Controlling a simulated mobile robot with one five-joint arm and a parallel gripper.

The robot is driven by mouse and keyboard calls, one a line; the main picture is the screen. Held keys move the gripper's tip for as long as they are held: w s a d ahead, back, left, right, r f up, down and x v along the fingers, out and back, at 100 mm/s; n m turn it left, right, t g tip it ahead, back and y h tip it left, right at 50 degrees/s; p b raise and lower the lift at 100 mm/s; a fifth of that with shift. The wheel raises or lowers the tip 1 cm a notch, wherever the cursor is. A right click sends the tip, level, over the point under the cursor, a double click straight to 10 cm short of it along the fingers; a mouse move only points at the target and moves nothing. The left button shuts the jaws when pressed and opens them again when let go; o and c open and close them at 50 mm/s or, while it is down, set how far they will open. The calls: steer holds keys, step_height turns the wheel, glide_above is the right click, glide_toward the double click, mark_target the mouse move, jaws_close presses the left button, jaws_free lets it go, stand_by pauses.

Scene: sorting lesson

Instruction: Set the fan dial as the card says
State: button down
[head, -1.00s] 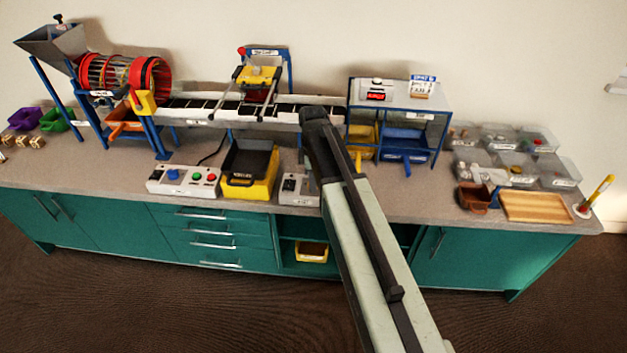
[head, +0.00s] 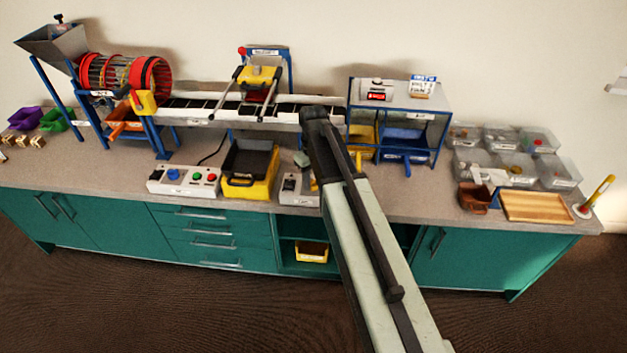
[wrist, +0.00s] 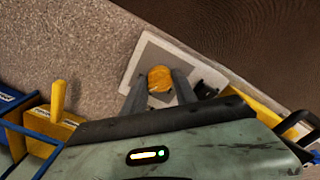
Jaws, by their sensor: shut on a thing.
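The fan dial, a round orange-yellow knob (wrist: 159,79), sits on a pale control box (wrist: 140,61) in the wrist view. My gripper (wrist: 160,82) has one dark finger on each side of the knob and is shut on it. The dial's markings and pointer cannot be read. In the head view the box (head: 289,190) stands at the bench's front edge, its right part hidden by my arm. The card (head: 422,87), white with a blue top, stands on the blue-framed stand; its lines of text are too small to read surely.
A yellow bin with a black tray (head: 249,184) stands left of the box. A control box with coloured buttons (head: 184,181) is further left. The blue-framed stand (head: 398,97) rises behind my arm. A wooden tray (head: 537,207) and clear tubs lie at the right.

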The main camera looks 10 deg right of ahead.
mark_target(313, 181)
steer(key=m, duration=0.5)
steer(key=shift+s, duration=0.1)
stand_by(0.5)
steer(key=c, duration=1)
jaws_free()
step_height(313, 181, up, 8)
steer(key=p, duration=0.8)
steer(key=shift+f, duration=0.15)
